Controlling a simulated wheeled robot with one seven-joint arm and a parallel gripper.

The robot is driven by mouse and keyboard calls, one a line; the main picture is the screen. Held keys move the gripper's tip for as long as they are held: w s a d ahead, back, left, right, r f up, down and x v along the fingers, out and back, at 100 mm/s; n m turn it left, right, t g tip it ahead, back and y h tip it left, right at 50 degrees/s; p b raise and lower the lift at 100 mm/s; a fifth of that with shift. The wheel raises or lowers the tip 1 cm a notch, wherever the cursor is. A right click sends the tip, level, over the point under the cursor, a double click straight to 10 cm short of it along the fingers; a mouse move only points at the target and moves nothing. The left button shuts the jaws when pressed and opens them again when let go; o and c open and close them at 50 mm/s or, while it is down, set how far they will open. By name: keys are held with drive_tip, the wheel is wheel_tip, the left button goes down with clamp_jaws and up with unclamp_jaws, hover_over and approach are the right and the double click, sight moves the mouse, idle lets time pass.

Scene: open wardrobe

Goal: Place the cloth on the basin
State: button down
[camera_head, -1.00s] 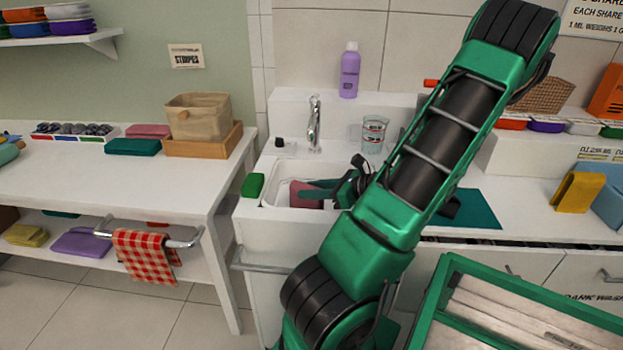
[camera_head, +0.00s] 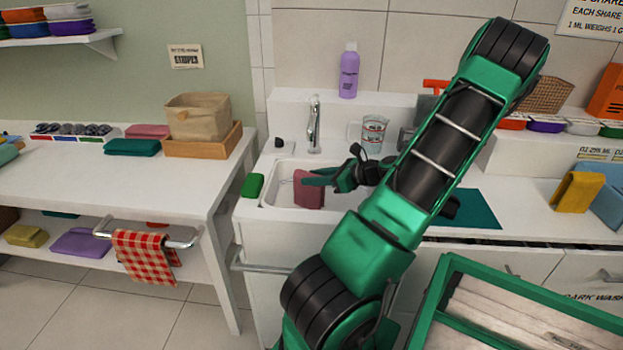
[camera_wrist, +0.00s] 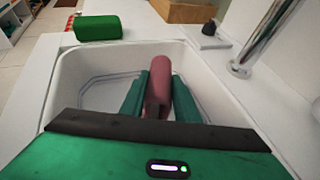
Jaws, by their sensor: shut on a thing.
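The cloth (camera_head: 309,191) is a dusky pink folded piece, and it also shows in the wrist view (camera_wrist: 158,88). My gripper (camera_head: 318,180) is shut on it, with one green finger on each side in the wrist view (camera_wrist: 158,103). The cloth hangs upright over the white basin (camera_head: 270,194), whose rim and inner walls also show in the wrist view (camera_wrist: 62,95). The cloth's lower part is within the basin's outline; I cannot tell whether it touches the floor of the basin.
A green sponge-like block (camera_head: 253,185) sits on the left rim. A chrome tap (camera_head: 314,125) stands behind the basin, with a measuring jug (camera_head: 374,133) and a purple bottle (camera_head: 349,72) nearby. A checked red cloth (camera_head: 146,257) hangs on a rail at left.

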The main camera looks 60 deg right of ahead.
drive_tip(key=c, duration=1.4)
unclamp_jaws()
drive_tip(key=shift+f, duration=0.1)
drive_tip(key=shift+o, duration=0.2)
drive_tip(key=a+v, duration=0.1)
drive_tip(key=v, duration=1.1)
drive_tip(key=shift+d, duration=0.45)
